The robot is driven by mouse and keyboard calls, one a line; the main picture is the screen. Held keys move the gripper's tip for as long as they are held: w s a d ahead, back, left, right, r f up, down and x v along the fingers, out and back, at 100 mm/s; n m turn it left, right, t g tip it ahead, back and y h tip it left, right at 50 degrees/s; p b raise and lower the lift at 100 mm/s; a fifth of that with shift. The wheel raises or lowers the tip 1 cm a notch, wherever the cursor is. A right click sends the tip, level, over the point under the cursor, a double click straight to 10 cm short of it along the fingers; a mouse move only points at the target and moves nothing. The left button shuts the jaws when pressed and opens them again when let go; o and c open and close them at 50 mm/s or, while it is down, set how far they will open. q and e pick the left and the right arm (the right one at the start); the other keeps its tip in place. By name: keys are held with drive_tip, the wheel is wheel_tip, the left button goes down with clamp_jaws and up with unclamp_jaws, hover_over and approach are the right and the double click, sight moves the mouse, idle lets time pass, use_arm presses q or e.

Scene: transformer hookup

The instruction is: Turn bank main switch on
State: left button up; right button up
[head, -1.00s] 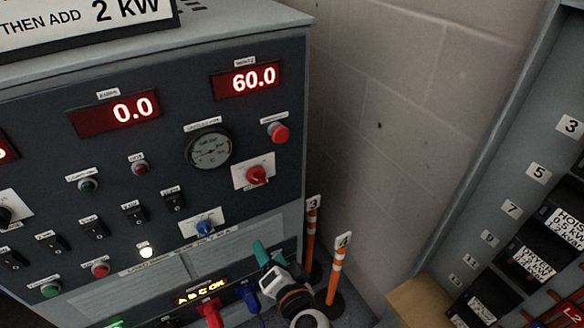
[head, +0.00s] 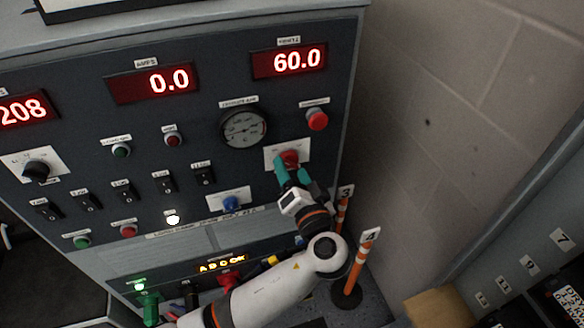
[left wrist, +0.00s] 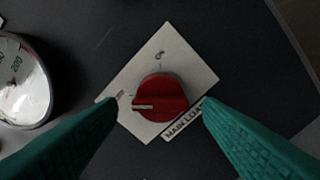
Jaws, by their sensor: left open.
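The main switch is a red rotary knob (head: 290,157) on a white plate at the right of the dark panel. It shows close up in the left wrist view (left wrist: 162,97), with a pale pointer mark at its left, toward the smaller label; another label is at the plate's top corner. The lower label starts with "MAIN", the rest partly hidden by a finger. My left gripper (head: 291,172) has teal fingers at the knob. In the left wrist view its open fingers (left wrist: 160,115) stand on either side of the knob, with visible gaps. My right gripper is not in view.
A round gauge (head: 243,128) is left of the knob, and a red mushroom button (head: 317,120) is above right. A blue knob (head: 231,203) is lower left. Orange posts (head: 356,265) stand right of the panel, before a block wall. Cables plug in below.

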use_arm(q)
drive_tip(key=shift+w+a, duration=0.1)
drive_tip(key=shift+w, duration=0.35)
drive_tip(key=shift+c, duration=0.3)
drive_tip(key=c, duration=0.9)
